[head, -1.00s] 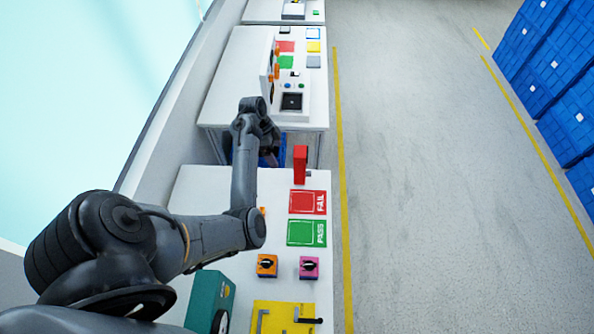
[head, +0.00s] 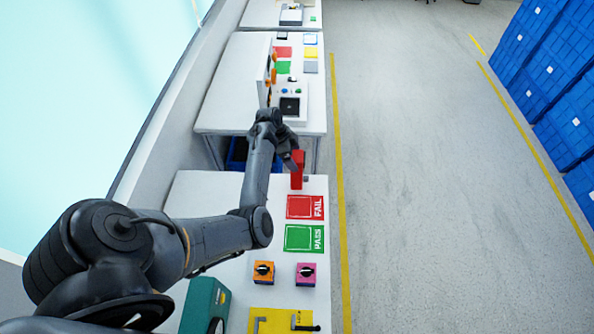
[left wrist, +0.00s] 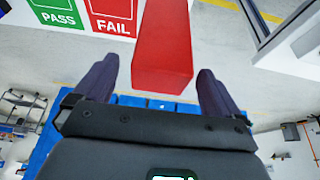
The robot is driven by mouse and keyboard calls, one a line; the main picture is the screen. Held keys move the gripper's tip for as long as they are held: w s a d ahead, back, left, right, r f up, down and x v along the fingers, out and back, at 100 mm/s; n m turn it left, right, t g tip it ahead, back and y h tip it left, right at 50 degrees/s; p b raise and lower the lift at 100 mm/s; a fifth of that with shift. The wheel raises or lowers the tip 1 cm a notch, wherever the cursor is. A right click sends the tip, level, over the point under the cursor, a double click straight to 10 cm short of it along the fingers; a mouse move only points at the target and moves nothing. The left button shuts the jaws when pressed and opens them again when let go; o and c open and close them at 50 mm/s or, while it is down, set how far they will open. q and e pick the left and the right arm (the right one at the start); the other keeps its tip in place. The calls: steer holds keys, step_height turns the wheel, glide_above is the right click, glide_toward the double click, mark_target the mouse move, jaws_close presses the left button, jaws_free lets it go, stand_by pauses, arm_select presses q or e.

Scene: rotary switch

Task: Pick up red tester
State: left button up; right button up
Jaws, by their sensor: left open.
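The red tester (head: 297,170) stands upright at the far end of the near white table, just beyond the red FAIL mat. My left gripper (head: 292,158) is at its upper part, on its far left side. In the left wrist view the red tester (left wrist: 162,50) reaches down between the two dark fingers of my left gripper (left wrist: 157,90). The fingers are open, with a visible gap on each side of the tester. My right gripper is not in view.
The red FAIL mat (head: 305,207) and green PASS mat (head: 304,239) lie on the white table (head: 200,185). An orange switch (head: 263,273), a pink switch (head: 306,274), a yellow mat (head: 270,325) and a teal box (head: 204,305) are nearer. A blue bin (head: 237,153) is beyond the table.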

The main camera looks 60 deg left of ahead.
arm_select(q)
steer(key=shift+x, duration=1.65)
steer(key=shift+w+r, duration=0.1)
steer(key=shift+c, duration=0.5)
steer(key=c, duration=1.4)
steer(key=shift+c, duration=1.1)
steer(key=shift+r, duration=0.15)
